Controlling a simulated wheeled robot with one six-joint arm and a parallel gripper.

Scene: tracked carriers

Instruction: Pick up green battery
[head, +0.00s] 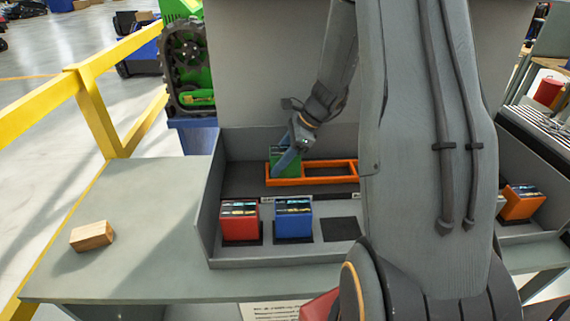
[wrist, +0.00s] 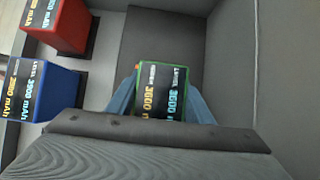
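The green battery (head: 289,155) stands at the back left of the grey workstation tray, by the left end of the orange frame (head: 312,181). It also shows in the wrist view (wrist: 161,90), with its dark labelled top towards the camera. My gripper (head: 283,161) reaches down over the battery. Its blue fingers lie on two opposite sides of it in the wrist view (wrist: 160,98). No clear gap shows between fingers and battery, but the fingertips are hidden, so I cannot tell whether they press on it.
A red battery (head: 239,222) and a blue battery (head: 293,219) stand in front, with an empty dark pad (head: 341,230) to their right. An orange battery (head: 521,203) stands farther right. A wooden block (head: 92,236) lies on the table's left. Tray walls rise close around my gripper.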

